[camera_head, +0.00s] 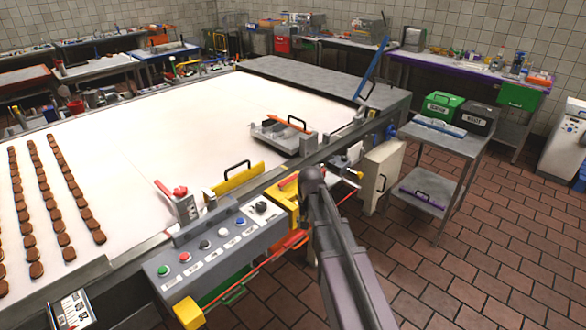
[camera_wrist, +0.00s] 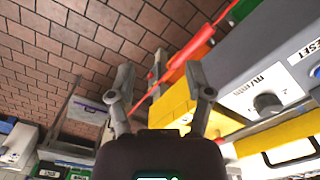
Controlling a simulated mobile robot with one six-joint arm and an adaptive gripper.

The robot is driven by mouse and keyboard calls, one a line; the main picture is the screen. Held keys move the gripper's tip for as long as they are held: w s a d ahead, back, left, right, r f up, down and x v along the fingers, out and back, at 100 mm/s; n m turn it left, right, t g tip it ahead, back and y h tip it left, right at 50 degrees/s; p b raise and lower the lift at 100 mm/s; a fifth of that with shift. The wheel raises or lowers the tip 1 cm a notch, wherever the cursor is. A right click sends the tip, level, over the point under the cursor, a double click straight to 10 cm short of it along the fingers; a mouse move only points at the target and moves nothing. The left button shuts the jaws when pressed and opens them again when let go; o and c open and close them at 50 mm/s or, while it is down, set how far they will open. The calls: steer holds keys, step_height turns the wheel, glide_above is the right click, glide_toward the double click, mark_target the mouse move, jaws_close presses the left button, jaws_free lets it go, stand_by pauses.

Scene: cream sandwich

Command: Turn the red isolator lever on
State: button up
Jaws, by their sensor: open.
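My gripper (camera_wrist: 160,85) is open and empty in the wrist view, its two fingers spread with a yellow box (camera_wrist: 174,106) beyond them. In the head view the dark end of my arm (camera_head: 312,180) is beside the yellow box (camera_head: 283,203) at the right end of the control panel, partly covering it. A red handle (camera_head: 289,180) shows at the top of that box. A broad red-orange bar (camera_wrist: 190,50) lies past the fingers in the wrist view, apart from them. Another red lever (camera_head: 178,191) is on a grey upright left of the panel. I cannot tell which is the isolator.
The grey control panel (camera_head: 215,245) has several buttons and a knob (camera_wrist: 267,103). A yellow handled guard (camera_head: 238,179) stands behind it. A red cord runs along the front. A pale cabinet (camera_head: 380,175) and grey cart (camera_head: 440,140) stand right; tiled floor is open nearer.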

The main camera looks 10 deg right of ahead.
mark_target(293, 177)
steer(key=w+r+m+p, duration=0.2)
steer(key=w+r+p, duration=0.1)
steer(key=w, duration=0.7)
steer(key=w+r+m+p, duration=0.3)
steer(key=w+r, duration=0.1)
steer(key=w, duration=0.7)
steer(key=w+r+m+p, duration=0.2)
steer(key=w+r+p, duration=0.2)
steer(key=w, duration=0.6)
steer(key=shift+w+d+r, duration=0.15)
steer(key=shift+w+r, duration=0.05)
steer(key=shift+r, duration=0.05)
steer(key=shift+f, duration=0.15)
step_height(293, 177, down, 14)
steer(key=b, duration=1.3)
steer(key=shift+r+b, duration=0.25)
steer(key=shift+b, duration=0.05)
